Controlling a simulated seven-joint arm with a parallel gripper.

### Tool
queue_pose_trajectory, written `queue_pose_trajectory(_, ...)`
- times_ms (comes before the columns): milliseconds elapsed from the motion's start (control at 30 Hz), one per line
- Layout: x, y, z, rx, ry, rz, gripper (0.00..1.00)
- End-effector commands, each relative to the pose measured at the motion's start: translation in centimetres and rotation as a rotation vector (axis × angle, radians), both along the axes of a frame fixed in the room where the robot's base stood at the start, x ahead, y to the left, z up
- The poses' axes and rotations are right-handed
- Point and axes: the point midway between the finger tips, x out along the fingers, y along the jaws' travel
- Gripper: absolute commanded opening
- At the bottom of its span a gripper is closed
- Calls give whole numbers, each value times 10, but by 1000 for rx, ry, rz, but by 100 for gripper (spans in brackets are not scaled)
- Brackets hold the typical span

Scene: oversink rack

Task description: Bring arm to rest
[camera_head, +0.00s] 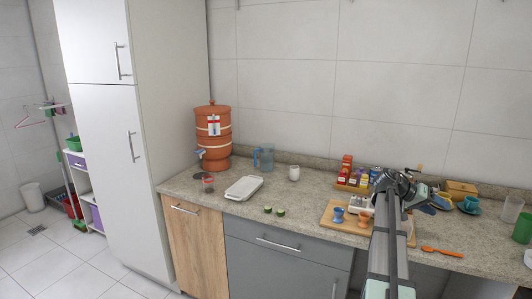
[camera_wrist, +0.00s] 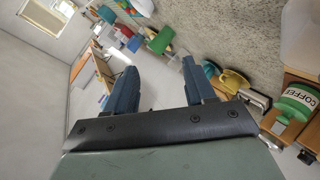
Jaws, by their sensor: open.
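My arm (camera_head: 390,250) reaches up from the bottom right of the head view, over the counter. My gripper (camera_wrist: 161,72) shows in the wrist view with its two dark blue fingers spread wide apart and nothing held between them. In the head view the wrist end is small and hard to make out, above the right part of the counter, near the wooden board (camera_head: 332,219). The wrist view is tilted and shows the counter (camera_wrist: 235,30) beyond the fingers.
An orange clay water filter (camera_head: 213,145), a white tray (camera_head: 243,188) and a blue jug (camera_head: 264,158) stand to the left. Spice boxes (camera_head: 346,170), an orange spoon (camera_head: 442,251) and cups with saucers (camera_head: 471,203) surround my arm. The counter's middle front is mostly clear.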

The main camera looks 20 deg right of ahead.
Motion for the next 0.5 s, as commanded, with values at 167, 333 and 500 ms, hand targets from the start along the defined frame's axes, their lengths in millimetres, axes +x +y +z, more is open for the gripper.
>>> queue_pose_trajectory(167, -4, 46, -58, 78, 71, -54, 54)
queue_pose_trajectory(333, -5, 93, -118, 166, 144, -79, 54)
queue_pose_trajectory(500, 3, 135, -178, 262, 194, -30, 54)
